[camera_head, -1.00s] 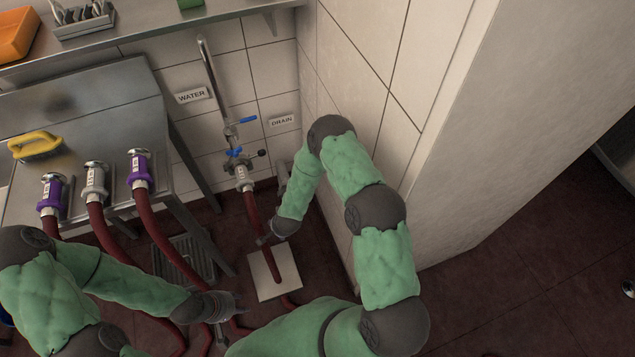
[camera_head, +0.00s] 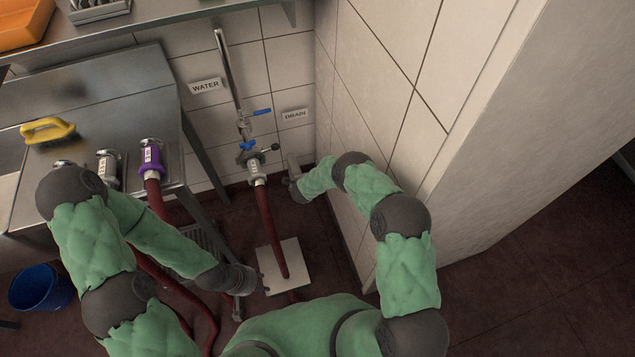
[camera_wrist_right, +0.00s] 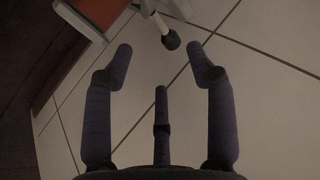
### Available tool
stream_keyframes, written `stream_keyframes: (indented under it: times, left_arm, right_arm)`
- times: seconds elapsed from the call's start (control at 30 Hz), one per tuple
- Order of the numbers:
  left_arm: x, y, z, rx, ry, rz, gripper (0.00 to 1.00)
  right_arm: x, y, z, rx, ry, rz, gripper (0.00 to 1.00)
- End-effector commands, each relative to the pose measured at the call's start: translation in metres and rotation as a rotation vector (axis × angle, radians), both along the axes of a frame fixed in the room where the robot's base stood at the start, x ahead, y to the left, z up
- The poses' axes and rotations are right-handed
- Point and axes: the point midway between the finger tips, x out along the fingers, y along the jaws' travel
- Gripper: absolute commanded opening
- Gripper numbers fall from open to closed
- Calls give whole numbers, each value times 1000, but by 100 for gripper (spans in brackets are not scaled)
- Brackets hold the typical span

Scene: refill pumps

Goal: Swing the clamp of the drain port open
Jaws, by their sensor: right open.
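The DRAIN sign (camera_head: 295,114) is on the back wall, right of a steel pipe with valves. A pale coupling (camera_head: 257,172) joins a dark red hose below the valves; I cannot make out its clamp clearly. My right gripper (camera_head: 291,184) is right of the coupling, small and partly hidden. In the right wrist view it is open and empty (camera_wrist_right: 160,62), with a dark knob on a pale rod (camera_wrist_right: 170,41) beyond the fingertips.
A steel table (camera_head: 92,82) with purple and white hose couplings stands left. A white floor plate (camera_head: 278,266) lies under the hose. The tiled side wall (camera_head: 345,125) is close to my right arm. A blue bucket (camera_head: 42,287) stands at lower left.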

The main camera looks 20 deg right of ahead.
Motion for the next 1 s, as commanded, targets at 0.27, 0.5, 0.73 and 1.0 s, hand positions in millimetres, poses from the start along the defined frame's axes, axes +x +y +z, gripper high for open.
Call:
stream_keyframes:
  times: [0.27,0.5,0.73,1.0]
  left_arm:
    - [0,0,-28,0,0,0,40]
    - [0,0,-38,0,0,0,40]
    - [0,0,-39,0,0,0,40]
    - [0,0,-39,0,0,0,40]
  right_arm:
    - [27,-15,-43,1,1,-1,56]
    - [41,-22,-59,1,0,1,56]
    - [44,-24,-60,0,0,2,56]
    - [43,-24,-60,0,0,2,20]
